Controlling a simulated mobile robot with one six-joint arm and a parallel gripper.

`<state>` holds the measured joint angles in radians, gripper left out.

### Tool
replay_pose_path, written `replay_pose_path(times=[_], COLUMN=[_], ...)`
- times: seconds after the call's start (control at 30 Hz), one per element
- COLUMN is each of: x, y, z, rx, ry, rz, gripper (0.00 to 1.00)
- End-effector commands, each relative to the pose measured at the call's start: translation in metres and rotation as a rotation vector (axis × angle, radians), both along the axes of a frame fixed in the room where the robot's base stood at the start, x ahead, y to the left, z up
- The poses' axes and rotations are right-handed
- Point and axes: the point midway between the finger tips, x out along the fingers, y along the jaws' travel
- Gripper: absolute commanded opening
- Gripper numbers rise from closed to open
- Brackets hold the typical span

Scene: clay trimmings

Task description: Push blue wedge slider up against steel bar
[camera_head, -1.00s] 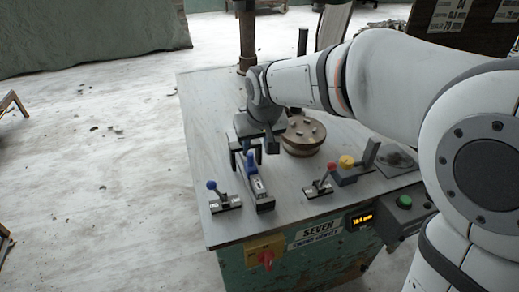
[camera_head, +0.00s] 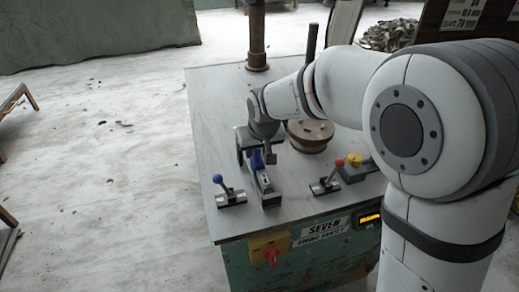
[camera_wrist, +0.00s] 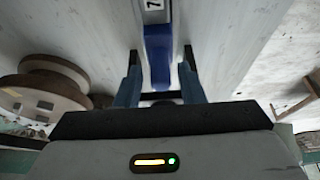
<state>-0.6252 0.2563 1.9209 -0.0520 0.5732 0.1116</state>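The blue wedge (camera_head: 257,159) sits at the far end of a narrow dark slider track (camera_head: 266,190) on the bench top. In the wrist view the blue wedge (camera_wrist: 158,55) lies between the two fingers of my gripper (camera_wrist: 159,80), with a visible gap on each side. My gripper (camera_head: 256,153) is low over the track's far end, its fingers apart. A dark crossbar (camera_wrist: 161,97) shows just below the wedge's tip in the wrist view; I cannot tell whether it is the steel bar. The gripper hides the track's far end in the head view.
A blue-knobbed lever (camera_head: 230,194) stands left of the track, and a red-knobbed lever (camera_head: 327,183) and yellow knob (camera_head: 354,160) stand right. A round turntable (camera_head: 309,136) is behind right. A dark post (camera_head: 256,40) rises at the back. The left bench top is clear.

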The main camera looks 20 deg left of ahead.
Motion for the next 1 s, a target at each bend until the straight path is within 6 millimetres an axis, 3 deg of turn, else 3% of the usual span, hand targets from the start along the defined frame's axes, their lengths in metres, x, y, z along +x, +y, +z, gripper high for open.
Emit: replay_pose_path(times=[0.4,0.77,1.0], x=[0.000,0.000,-0.018], y=[-0.001,-0.002,-0.013], z=[0.000,0.000,-0.001], rx=[0.000,0.000,-0.001], ry=[0.000,0.000,-0.001], rz=[-0.001,-0.002,-0.002], gripper=[0.01,0.00,0.00])
